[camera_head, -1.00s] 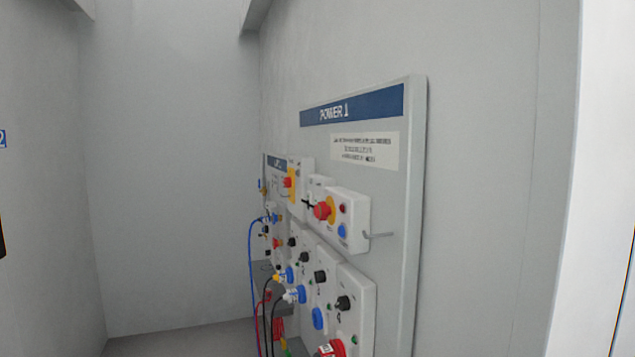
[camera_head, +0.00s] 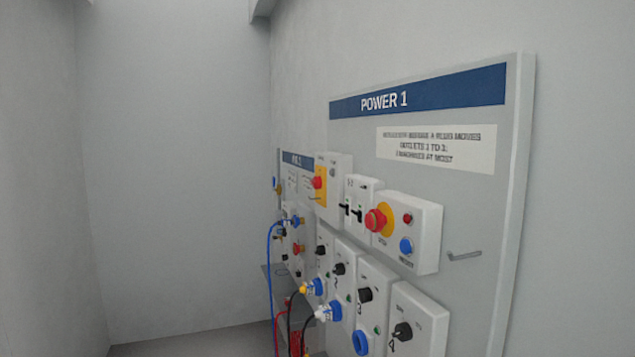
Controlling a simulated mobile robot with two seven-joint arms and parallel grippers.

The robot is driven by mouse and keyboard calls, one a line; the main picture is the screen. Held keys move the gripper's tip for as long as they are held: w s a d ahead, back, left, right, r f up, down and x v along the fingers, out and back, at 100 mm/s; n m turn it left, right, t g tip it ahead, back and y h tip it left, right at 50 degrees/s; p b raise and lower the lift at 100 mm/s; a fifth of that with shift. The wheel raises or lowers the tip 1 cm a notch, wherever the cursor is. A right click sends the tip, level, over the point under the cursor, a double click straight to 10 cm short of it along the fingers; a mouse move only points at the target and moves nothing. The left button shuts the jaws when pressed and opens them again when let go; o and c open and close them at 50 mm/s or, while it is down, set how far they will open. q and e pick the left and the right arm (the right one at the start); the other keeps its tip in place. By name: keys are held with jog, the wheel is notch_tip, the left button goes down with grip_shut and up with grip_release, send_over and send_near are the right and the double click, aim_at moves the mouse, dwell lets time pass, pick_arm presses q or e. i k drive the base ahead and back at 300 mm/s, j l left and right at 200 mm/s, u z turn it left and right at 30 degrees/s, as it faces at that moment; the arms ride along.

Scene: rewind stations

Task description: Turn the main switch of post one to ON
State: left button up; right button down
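The POWER 1 panel (camera_head: 505,150) is on the right wall, seen at a slant. At its upper left is a white box with a red knob on a yellow plate (camera_head: 318,183), which looks like the main switch; its label and position are too small to read. Right of it is a narrow white box with two small black levers (camera_head: 357,214). Further right is a box with a red mushroom button (camera_head: 375,220) on a yellow disc, a small red lamp (camera_head: 407,219) and a blue button (camera_head: 406,246). Neither gripper is in view.
Below are several white outlet boxes with black knobs (camera_head: 402,331) and blue sockets (camera_head: 360,342). Blue, red and black cables (camera_head: 270,290) hang at the left. A metal hook (camera_head: 464,255) sticks out at the right. A second panel (camera_head: 297,160) stands behind. Floor at the left is clear.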

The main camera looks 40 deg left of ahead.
aim_at(316, 183)
jog(key=j+z, duration=0.2)
jog(key=j, duration=1.7)
jog(key=i, duration=0.1)
